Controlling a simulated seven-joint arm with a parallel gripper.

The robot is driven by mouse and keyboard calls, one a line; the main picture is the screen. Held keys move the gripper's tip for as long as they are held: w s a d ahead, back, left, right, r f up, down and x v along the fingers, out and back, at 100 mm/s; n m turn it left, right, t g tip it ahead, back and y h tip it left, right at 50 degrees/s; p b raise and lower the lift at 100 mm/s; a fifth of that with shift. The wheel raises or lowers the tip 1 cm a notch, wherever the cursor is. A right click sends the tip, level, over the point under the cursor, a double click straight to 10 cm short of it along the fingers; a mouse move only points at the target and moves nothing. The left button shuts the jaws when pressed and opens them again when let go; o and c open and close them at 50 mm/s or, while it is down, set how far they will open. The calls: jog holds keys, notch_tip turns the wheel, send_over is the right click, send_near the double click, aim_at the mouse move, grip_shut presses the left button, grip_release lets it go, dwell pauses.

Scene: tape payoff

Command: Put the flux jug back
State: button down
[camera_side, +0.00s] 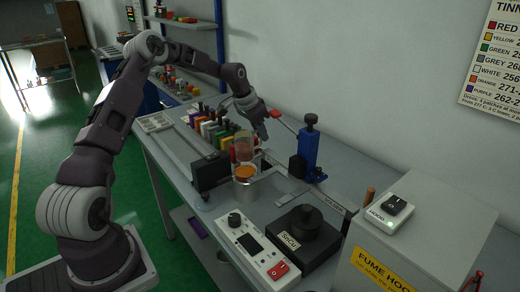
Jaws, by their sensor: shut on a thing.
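A clear jug with reddish-brown contents (243,149), which looks like the flux jug, is at the middle of the bench in the side view. My gripper (262,133) is at the jug's right side and is shut on it, seemingly at the handle; the fingertips are small and dark here. The jug looks about upright. It appears just above and behind a metal pot (245,190) with orange contents. I cannot tell how large the gap between jug and pot is.
A row of coloured spools (212,124) stands left of the jug, with a black box (210,171) in front. A blue lever press (309,148) stands close on the right. A black hotplate unit (303,236), a white control box (250,249) and the fume hood (420,235) are nearer.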

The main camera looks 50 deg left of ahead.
jog(key=shift+f, duration=2.75)
jog(key=shift+f, duration=0.1)
jog(key=c, duration=1.5)
grip_release()
